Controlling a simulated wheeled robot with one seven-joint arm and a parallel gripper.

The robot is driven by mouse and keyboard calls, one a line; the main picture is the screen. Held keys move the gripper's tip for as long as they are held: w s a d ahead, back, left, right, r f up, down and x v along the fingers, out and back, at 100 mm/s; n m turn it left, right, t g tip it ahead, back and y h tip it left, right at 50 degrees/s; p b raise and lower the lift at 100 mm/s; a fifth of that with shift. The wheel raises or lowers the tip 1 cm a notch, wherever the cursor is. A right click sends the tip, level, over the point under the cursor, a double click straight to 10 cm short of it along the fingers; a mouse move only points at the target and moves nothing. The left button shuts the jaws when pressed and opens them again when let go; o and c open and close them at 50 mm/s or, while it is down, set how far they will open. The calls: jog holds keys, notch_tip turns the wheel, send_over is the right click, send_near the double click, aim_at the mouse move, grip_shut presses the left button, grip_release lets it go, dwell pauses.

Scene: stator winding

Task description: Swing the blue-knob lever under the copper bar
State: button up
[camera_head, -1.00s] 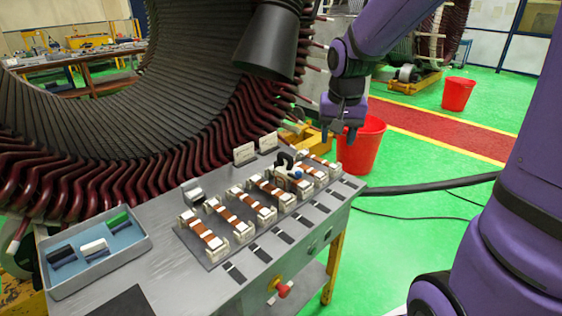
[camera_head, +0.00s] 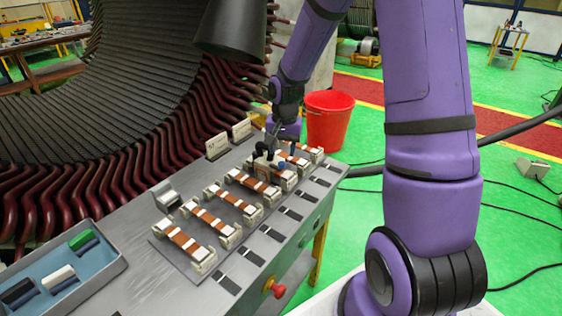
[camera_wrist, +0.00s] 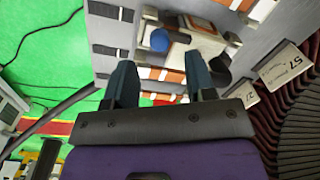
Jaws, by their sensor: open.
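The blue knob (camera_head: 282,166) sits on a white clamp (camera_head: 264,163) with a black handle, mounted over the row of copper bars (camera_head: 233,199). In the wrist view the blue knob (camera_wrist: 159,40) is just beyond my fingertips, and the white clamp body (camera_wrist: 193,38) is beside it. Copper bars (camera_wrist: 172,76) show as orange strips. My gripper (camera_wrist: 160,70) is open and empty, its fingers on either side of the knob's line but not visibly touching it. In the head view my gripper (camera_head: 278,136) hangs above the clamp. The lever's arm is hard to make out.
The bars sit in white holders on a grey bench. A blue tray (camera_head: 103,277) stands at the left end, and small number signs (camera_head: 217,146) stand along the back. The dark coil ring (camera_head: 100,110) rises behind. A red bucket (camera_head: 327,122) is on the floor beyond.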

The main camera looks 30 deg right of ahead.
aim_at(282, 163)
jog(key=shift+a+f, duration=0.1)
jog(key=shift+f, duration=2.4)
jog(key=c, duration=0.9)
